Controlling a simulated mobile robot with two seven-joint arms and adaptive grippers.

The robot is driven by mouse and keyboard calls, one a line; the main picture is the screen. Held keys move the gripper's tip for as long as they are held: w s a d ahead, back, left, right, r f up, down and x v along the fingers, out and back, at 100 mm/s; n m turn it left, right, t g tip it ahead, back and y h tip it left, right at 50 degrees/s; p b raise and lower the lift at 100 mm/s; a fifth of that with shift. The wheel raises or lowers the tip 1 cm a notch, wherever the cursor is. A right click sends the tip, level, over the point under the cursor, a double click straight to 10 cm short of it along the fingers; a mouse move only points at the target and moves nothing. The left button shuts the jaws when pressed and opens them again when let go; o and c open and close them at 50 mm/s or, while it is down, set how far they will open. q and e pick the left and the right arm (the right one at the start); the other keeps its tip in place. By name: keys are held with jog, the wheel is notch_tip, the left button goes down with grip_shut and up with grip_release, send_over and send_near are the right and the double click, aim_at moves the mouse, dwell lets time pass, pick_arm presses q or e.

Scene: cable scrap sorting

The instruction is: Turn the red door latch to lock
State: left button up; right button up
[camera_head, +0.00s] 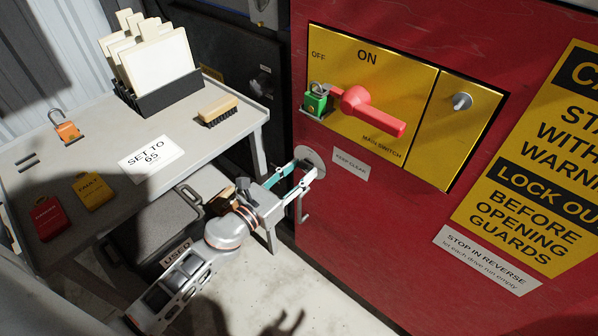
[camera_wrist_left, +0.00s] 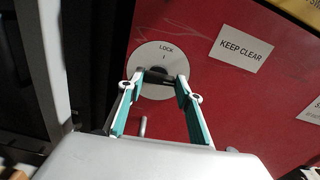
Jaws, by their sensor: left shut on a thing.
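The door latch (camera_wrist_left: 157,82) is a small dark piece on a round grey plate (camera_wrist_left: 152,55) marked LOCK with a short line, on the red cabinet door. In the left wrist view it lies roughly level between my fingertips, below the LOCK mark. The plate also shows in the head view (camera_head: 316,153), partly covered by my fingers. My left gripper (camera_head: 308,171) reaches the plate from the lower left and is shut on the latch; its fingertips also show in the wrist view (camera_wrist_left: 156,84). The latch is hidden in the head view. My right gripper is not in view.
Above is a yellow main switch panel (camera_head: 425,105) with a red handle (camera_head: 372,112) and green padlock (camera_head: 316,102). A "KEEP CLEAR" label (camera_head: 350,163) is right of the plate. A grey table (camera_head: 215,150) with tags, brush and sign stands left, a grey case (camera_head: 165,215) below.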

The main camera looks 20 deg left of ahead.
pick_arm(q)
jog(key=n+p, duration=0.1)
jog(key=n, duration=0.4)
jog(key=shift+r, duration=0.2)
jog(key=shift+a+n, duration=0.1)
jog(key=shift+n, duration=0.9)
jog(key=n+p, duration=0.1)
jog(key=n, duration=0.1)
jog(key=shift+w+n, duration=0.1)
jog(key=shift+n, duration=0.2)
jog(key=n+p, duration=0.1)
jog(key=n, duration=0.2)
jog(key=shift+a+r+n, duration=0.1)
jog(key=shift+n, duration=0.2)
jog(key=shift+n+p, duration=0.6)
jog(key=shift+n, duration=1.2)
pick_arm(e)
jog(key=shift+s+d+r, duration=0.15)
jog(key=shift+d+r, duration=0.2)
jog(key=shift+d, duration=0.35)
pick_arm(q)
jog(key=shift+f+p, duration=0.2)
jog(key=shift+p, duration=0.1)
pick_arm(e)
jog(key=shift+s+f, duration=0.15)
